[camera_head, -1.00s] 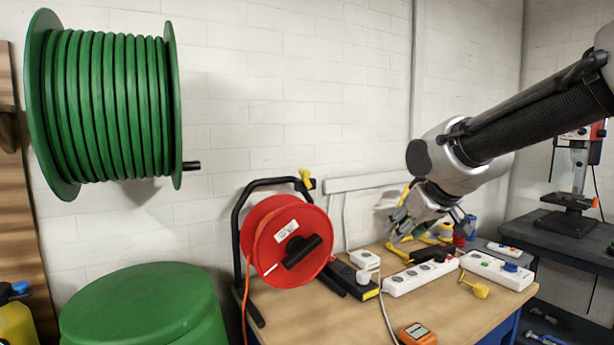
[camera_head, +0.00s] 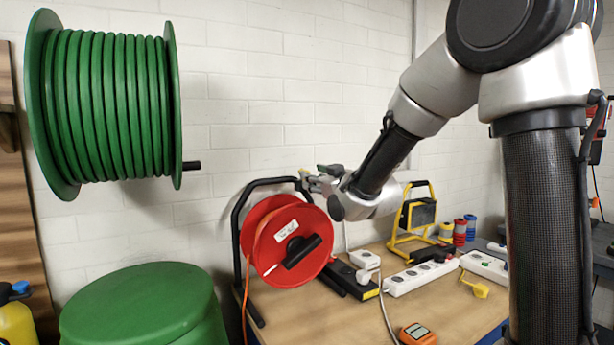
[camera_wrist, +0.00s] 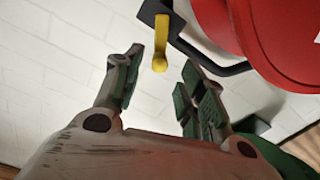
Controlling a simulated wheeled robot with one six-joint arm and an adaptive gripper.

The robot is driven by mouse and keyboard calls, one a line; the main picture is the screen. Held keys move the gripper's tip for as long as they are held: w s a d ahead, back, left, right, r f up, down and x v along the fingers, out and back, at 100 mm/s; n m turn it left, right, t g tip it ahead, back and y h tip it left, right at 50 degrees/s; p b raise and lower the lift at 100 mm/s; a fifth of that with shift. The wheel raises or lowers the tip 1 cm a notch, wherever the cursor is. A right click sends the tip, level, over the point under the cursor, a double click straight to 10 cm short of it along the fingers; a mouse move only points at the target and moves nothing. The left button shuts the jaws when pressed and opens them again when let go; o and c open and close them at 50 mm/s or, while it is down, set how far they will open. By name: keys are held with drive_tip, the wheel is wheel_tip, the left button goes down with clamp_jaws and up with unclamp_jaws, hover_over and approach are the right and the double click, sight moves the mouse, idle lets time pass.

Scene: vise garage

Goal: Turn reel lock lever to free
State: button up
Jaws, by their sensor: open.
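The red cable reel (camera_head: 270,225) stands on the workbench in its black tube frame (camera_head: 238,215); it also fills the upper right of the wrist view (camera_wrist: 270,35). The yellow lock lever (camera_wrist: 160,45) hangs from a black block (camera_wrist: 155,14) on the frame in the wrist view.
Power strips (camera_head: 422,275), a yellow work light (camera_head: 412,218) and an orange meter (camera_head: 417,333) occupy the bench (camera_head: 345,318) right of the reel. A green hose drum (camera_head: 110,105) hangs on the wall at left, above a green bin (camera_head: 145,305). The white wall is close behind.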

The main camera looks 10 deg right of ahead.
drive_tip(key=x, duration=0.5)
drive_tip(key=shift+c, duration=0.5)
